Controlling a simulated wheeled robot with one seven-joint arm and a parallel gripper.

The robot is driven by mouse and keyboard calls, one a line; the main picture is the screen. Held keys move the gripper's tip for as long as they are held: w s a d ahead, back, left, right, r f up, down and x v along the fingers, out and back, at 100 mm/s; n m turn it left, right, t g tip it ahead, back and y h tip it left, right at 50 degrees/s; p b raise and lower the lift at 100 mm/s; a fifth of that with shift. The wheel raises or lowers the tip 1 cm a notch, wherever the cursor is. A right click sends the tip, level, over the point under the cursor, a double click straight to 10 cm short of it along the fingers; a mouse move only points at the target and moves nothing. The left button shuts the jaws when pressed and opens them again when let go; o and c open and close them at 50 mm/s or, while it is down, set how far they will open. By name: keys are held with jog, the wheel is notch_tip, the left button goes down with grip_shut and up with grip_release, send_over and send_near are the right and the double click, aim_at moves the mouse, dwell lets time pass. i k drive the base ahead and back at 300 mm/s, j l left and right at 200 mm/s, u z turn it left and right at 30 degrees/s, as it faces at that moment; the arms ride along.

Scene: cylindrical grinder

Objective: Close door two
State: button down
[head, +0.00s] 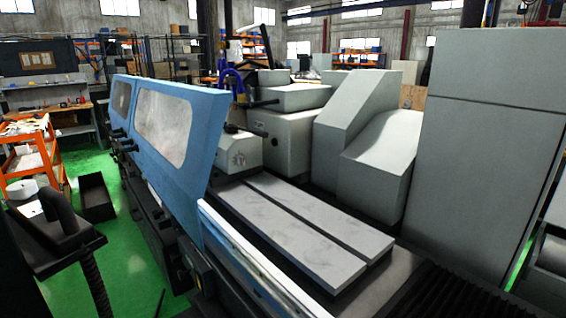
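The grinder has two blue sliding doors with clear windows along its front side. The nearer, larger door (207,120) stands upright, and its near edge ends beside the grinder's table. The farther door (119,100) is partly behind it at the far left. I cannot tell which one is door two. In front of the near door's edge, the front of the machine is open along a pale rail (258,262), and the flat grey table (310,225) shows through. My gripper is not in view.
Grey machine housings (375,150) and a tall cabinet (490,140) stand behind the table. A dark stand with a ribbed hose (92,275) is at the lower left. Orange shelving (30,155) is farther left. Green floor (125,240) shows between stand and machine.

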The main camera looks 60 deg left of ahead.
aim_at(160, 132)
jog(key=i+l+u, duration=0.1)
jog(key=u, duration=0.25)
jog(key=i+l+u, duration=0.15)
jog(key=u, duration=0.15)
jog(key=i+l+u, duration=0.15)
jog(key=u, duration=0.9)
